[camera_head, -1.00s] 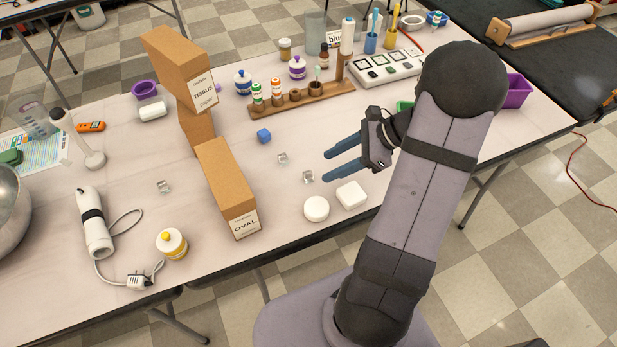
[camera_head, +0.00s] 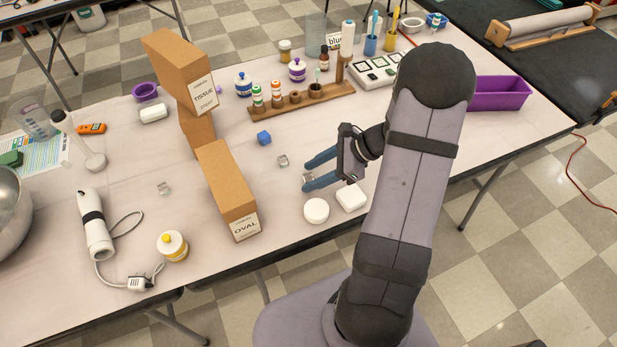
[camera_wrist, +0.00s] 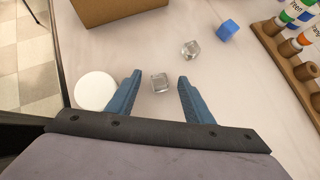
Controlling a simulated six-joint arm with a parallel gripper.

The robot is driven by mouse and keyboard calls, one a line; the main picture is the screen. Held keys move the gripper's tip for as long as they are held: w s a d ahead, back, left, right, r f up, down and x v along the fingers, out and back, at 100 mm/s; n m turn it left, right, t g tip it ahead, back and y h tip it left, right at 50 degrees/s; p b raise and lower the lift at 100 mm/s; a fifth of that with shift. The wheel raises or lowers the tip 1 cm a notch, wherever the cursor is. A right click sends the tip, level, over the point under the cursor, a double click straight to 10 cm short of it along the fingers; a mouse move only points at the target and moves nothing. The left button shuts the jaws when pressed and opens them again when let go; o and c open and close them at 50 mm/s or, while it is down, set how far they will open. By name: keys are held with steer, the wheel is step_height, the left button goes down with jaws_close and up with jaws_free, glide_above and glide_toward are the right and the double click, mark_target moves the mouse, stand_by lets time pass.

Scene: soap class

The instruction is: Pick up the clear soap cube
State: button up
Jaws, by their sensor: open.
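A clear soap cube (camera_wrist: 159,82) lies on the table between the open fingers of my gripper (camera_wrist: 158,92) in the wrist view, a little toward the left finger and touching neither. In the head view this clear cube (camera_head: 308,178) shows only in part beside the fingertips of my gripper (camera_head: 304,175). A second clear cube (camera_head: 283,161) lies just beyond the fingertips; the wrist view shows it too (camera_wrist: 191,49). A third clear cube (camera_head: 164,188) lies far left, past the cardboard boxes. My gripper is open and empty.
A round white soap (camera_head: 316,210) and a squarish white soap (camera_head: 351,196) lie near the front edge, close to my gripper. A blue cube (camera_head: 264,137) lies farther back. The OVAL box (camera_head: 226,185) stands to the left. A wooden rack (camera_head: 300,100) with bottles is behind.

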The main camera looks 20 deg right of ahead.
jaws_close()
step_height(320, 180, up, 10)
stand_by(0.8)
